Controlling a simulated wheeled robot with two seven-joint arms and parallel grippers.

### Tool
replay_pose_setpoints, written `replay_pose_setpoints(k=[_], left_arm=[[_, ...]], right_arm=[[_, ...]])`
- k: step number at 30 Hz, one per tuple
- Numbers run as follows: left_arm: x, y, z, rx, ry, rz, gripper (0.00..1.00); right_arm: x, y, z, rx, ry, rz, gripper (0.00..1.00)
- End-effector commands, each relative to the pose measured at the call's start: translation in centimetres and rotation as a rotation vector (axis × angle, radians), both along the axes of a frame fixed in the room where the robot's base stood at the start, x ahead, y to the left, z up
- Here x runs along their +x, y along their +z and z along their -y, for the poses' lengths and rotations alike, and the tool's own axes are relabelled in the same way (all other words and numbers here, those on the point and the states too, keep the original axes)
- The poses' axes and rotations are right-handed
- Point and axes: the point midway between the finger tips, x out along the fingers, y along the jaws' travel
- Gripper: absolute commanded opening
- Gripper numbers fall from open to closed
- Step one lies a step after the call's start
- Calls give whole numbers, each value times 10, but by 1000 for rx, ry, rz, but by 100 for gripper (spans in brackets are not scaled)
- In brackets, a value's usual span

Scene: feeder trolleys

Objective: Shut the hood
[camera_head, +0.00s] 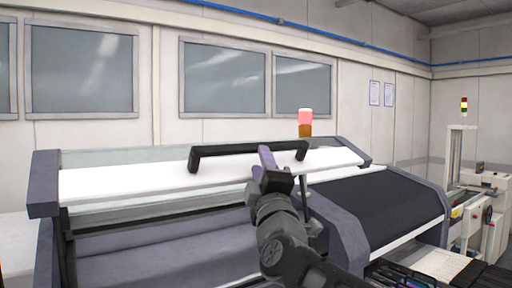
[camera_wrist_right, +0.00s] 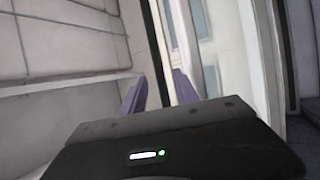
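The hood (camera_head: 130,182) is a long white panel between dark grey end pieces. It sits raised above the grey body of the machine, whose bluish-grey inside shows below it. A black bar handle (camera_head: 235,149) runs along its upper part. My right gripper (camera_head: 265,156) is at the right half of the handle, its purple fingers overlapping the bar in the head view. In the right wrist view the fingers (camera_wrist_right: 159,90) stand apart with a gap between them. Whether they touch the handle I cannot tell. My left gripper is out of view.
A dark sloping cover (camera_head: 380,208) lies right of the hood. A red and orange signal lamp (camera_head: 305,122) stands behind it. Another machine (camera_head: 465,190) with a signal tower is at the far right. A windowed wall (camera_head: 225,78) closes the back.

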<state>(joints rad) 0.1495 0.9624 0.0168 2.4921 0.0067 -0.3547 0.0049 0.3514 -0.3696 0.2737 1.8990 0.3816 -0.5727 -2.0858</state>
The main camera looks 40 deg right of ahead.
Motion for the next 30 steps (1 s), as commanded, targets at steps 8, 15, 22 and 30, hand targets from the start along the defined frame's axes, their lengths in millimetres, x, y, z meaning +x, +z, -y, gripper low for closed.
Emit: replay_pose_setpoints(k=[8,15,22,30], left_arm=[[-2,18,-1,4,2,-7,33],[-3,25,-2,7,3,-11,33],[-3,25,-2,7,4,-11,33],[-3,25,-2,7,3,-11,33]], right_arm=[[33,21,16,1,2,1,36],[55,31,27,0,1,0,36],[56,31,28,0,1,1,36],[56,31,28,0,1,1,21]])
